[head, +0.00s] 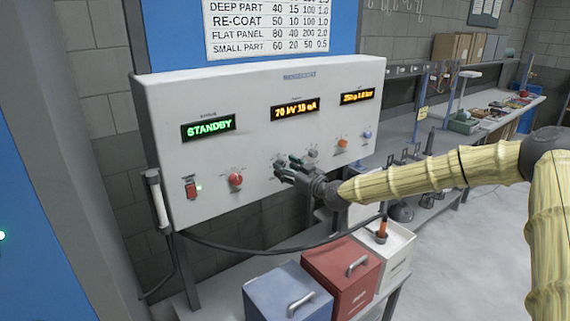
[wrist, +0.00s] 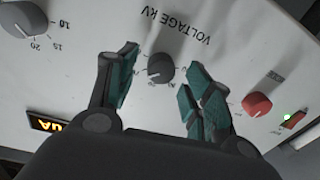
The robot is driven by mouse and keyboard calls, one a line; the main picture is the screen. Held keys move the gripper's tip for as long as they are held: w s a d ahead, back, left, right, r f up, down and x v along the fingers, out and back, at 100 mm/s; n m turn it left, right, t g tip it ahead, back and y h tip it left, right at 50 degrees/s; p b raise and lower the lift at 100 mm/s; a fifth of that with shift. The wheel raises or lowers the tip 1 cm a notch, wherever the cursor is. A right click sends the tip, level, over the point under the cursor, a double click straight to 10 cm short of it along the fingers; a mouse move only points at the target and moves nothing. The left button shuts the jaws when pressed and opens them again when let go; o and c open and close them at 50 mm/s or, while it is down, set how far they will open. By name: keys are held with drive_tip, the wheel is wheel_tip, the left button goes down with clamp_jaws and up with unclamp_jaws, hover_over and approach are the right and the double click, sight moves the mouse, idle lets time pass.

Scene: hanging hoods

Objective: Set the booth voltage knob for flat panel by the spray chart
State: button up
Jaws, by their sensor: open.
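The white control box (head: 215,110) has a display reading 70 kV 15 uA (head: 295,108). The spray chart (head: 265,30) hangs above; its FLAT PANEL row begins with 80. In the wrist view the dark grey voltage knob (wrist: 160,68), labelled VOLTAGE kV, appears between the finger pads of my open gripper (wrist: 160,88). No finger visibly touches it; depth is hard to judge. In the head view my gripper (head: 286,168) is at the panel front and largely hides this knob. The pointer setting is unclear.
A red knob (head: 235,180) and rocker switch (head: 191,188) with a green light are to the left. Blue (head: 285,295) and red (head: 340,272) bins stand below.

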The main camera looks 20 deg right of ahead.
drive_tip(key=shift+w+a, duration=0.25)
drive_tip(key=shift+w, duration=0.45)
drive_tip(key=c, duration=1.1)
drive_tip(key=shift+o, duration=0.2)
drive_tip(key=shift+f+m+b, duration=0.1)
drive_tip(key=shift+m+b, duration=0.3)
drive_tip(key=shift+b, duration=0.5)
drive_tip(key=m+b, duration=0.9)
drive_tip(key=b, duration=0.6)
drive_tip(key=shift+d+t, duration=0.1)
drive_tip(key=shift+t, duration=0.2)
drive_tip(key=shift+r+m, duration=0.25)
drive_tip(key=shift+m, duration=0.05)
